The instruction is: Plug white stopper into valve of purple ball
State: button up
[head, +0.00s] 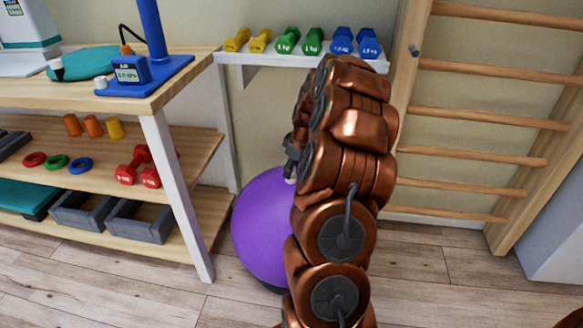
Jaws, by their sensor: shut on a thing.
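The purple ball (262,229) rests on the floor between the wooden shelf unit and my arm, its right side hidden behind my arm. My gripper (291,168) is at the top of the ball, pointing down and partly hidden by my own arm links. It is shut on a small pale piece, which looks like the white stopper (290,179), close above or touching the ball's top. I cannot tell whether it sits in the valve; the valve is hidden.
The shelf unit (182,187) on the left holds a blue pump stand (152,78), cones, rings, red dumbbells and grey bins. A wall shelf (230,57) carries coloured dumbbells behind my arm. Wooden wall bars (487,110) stand at the right.

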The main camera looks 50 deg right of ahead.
jog(key=shift+s+a+f, duration=0.15)
jog(key=shift+f, duration=0.3)
jog(key=shift+s+a+f, duration=0.15)
jog(key=shift+f, duration=0.3)
grip_shut()
jog(key=o, duration=0.8)
grip_release()
jog(key=shift+f, duration=0.15)
jog(key=shift+o, duration=0.8)
jog(key=shift+w+d+f, duration=0.1)
jog(key=shift+d+f, duration=0.1)
jog(key=shift+f, duration=0.05)
jog(key=shift+o, duration=1.3)
jog(key=shift+r, duration=0.35)
jog(key=shift+w+r, duration=0.15)
jog(key=shift+r, duration=0.1)
jog(key=shift+c, duration=0.2)
jog(key=shift+d+r, duration=0.1)
jog(key=shift+r, duration=0.15)
